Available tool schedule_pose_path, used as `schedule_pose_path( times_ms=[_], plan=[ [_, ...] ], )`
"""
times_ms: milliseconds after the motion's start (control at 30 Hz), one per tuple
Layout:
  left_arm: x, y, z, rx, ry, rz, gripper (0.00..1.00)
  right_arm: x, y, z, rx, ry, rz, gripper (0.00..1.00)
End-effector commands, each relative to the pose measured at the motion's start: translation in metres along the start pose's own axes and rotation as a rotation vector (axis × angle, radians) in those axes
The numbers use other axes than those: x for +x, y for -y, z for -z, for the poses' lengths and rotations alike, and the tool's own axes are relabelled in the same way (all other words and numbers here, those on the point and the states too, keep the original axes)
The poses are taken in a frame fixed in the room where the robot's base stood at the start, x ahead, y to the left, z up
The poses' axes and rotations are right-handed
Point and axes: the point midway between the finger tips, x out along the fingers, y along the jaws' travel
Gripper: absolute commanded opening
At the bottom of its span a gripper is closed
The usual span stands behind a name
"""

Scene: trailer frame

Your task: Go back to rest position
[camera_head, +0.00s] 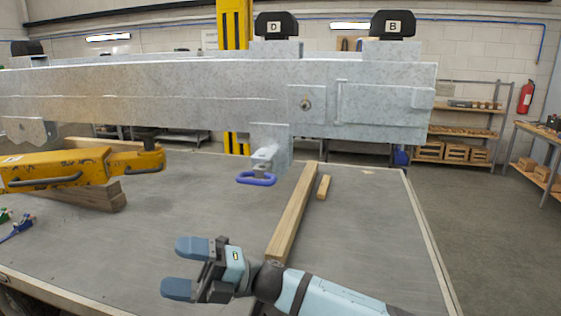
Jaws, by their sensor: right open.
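My right gripper (177,268) is over the near part of the grey table (350,240), its arm coming in from the lower right. Its two blue-tipped fingers point left and stand apart with nothing between them. My left gripper is not in the view. The grey metal trailer frame (200,92) spans the view above the table, well beyond the right gripper. Black blocks marked D (275,26) and B (393,25) stand on top of it.
A long wooden beam (295,212) lies behind my right wrist, with a short wood piece (324,187) beside it. A blue-handled clamp (256,179) hangs under the frame. A yellow tool (80,168) is at the left. The table's right part is clear.

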Motion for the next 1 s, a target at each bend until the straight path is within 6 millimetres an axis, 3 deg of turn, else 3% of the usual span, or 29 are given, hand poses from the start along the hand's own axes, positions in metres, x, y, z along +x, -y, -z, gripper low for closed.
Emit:
schedule_pose_path(
  times_ms=[267, 433, 567, 767, 1000],
  plan=[
    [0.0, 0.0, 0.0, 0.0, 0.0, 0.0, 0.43, -0.063, 0.037, 0.0, 0.323, 0.443, -0.22, 0.91],
    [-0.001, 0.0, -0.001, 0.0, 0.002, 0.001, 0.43, -0.127, 0.071, 0.011, 0.528, 0.724, -0.33, 0.91],
    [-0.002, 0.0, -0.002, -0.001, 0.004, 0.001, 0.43, -0.185, 0.103, 0.032, 0.686, 0.944, -0.404, 0.91],
    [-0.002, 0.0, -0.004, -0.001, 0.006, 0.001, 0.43, -0.282, 0.158, 0.096, 0.924, 1.295, -0.499, 0.91],
    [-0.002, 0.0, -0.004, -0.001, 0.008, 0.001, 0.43, -0.388, 0.213, 0.22, 1.175, 1.715, -0.581, 0.91]
  ],
)
